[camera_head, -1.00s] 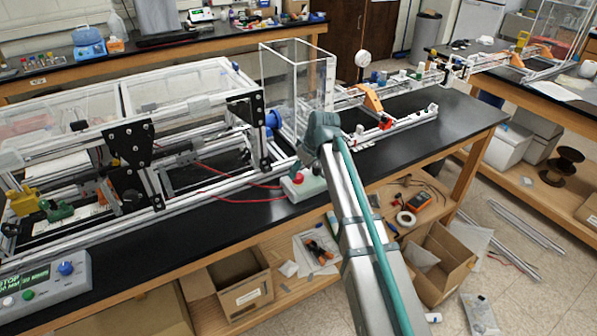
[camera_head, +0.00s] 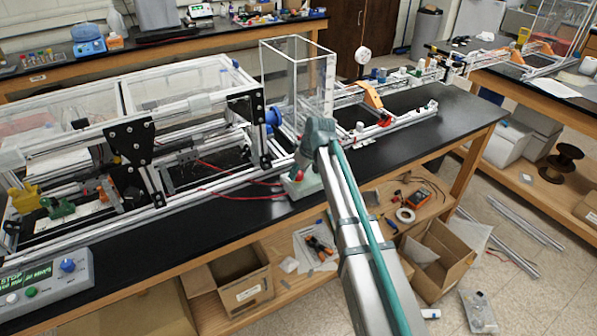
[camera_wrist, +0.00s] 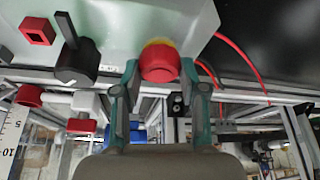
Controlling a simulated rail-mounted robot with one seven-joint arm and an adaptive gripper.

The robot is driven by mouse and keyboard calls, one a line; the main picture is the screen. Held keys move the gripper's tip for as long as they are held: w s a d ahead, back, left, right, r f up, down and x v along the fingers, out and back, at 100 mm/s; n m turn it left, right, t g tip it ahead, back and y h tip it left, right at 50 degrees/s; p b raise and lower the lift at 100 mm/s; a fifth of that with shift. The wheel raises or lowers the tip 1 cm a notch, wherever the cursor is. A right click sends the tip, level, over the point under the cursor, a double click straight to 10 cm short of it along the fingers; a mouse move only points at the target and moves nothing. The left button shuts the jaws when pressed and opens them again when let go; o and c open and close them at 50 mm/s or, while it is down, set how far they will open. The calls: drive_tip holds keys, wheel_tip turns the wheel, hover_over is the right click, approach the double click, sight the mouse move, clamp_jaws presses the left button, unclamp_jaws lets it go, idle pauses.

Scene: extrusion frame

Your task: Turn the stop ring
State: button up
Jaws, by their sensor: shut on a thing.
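The stop ring (camera_wrist: 160,63) is a round red knob with a yellow band at its base, on a pale box. In the wrist view my gripper (camera_wrist: 159,70) has one teal finger on each side of it and is shut on it. In the head view the pale box (camera_head: 306,186) sits at the bench's front edge. The red knob (camera_head: 297,177) shows only in part there, and my wrist hides the fingers.
A black selector knob (camera_wrist: 76,62) and a red square part (camera_wrist: 38,31) are on the same box. Red cables (camera_head: 240,190) run left across the bench. A clear upright enclosure (camera_head: 298,85) and the extrusion frame (camera_head: 130,150) stand close behind.

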drive_tip(key=shift+m, duration=0.4)
drive_tip(key=m+t+h+b, duration=0.1)
drive_tip(key=m, duration=0.2)
drive_tip(key=shift+s+a+m+b, duration=0.1)
drive_tip(key=shift+m+b, duration=0.2)
drive_tip(key=shift+m, duration=0.1)
drive_tip(key=m+h, duration=0.1)
drive_tip(key=m, duration=0.1)
drive_tip(key=m+h+b, duration=0.1)
drive_tip(key=m, duration=0.2)
drive_tip(key=shift+a+h, duration=0.1)
drive_tip(key=shift+h, duration=0.2)
drive_tip(key=shift+m, duration=0.4)
drive_tip(key=o, duration=1.1)
drive_tip(key=shift+o, duration=0.2)
drive_tip(key=shift+t, duration=0.3)
drive_tip(key=v, duration=1.2)
